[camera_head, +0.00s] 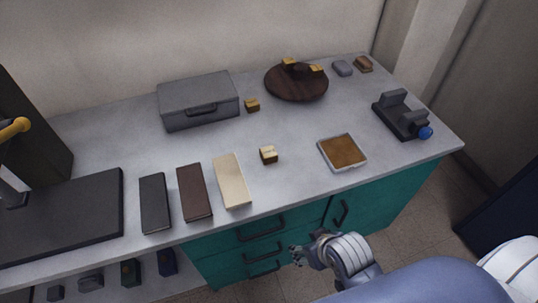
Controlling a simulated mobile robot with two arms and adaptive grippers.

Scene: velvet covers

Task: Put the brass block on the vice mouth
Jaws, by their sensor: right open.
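The vice (396,121), dark grey with a blue knob, stands at the right end of the bench. Its mouth, between two upright jaws, looks empty. Several small brass-coloured blocks show, and I cannot tell which is the brass block. A pale gold one (268,156) sits mid-bench near the front. A darker one (252,105) sits beside the grey case. Others (290,63) are on the round dark wooden board (282,87). My right gripper (297,253) is open and empty, in front of the bench, below its top and apart from all the blocks. My left gripper is out of view.
A shallow tray (343,166) with a brown surface lies between the pale block and the vice. The grey case (197,101) stands at the back. Black, brown and cream slabs (232,181) lie along the front left. The bench centre is mostly clear.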

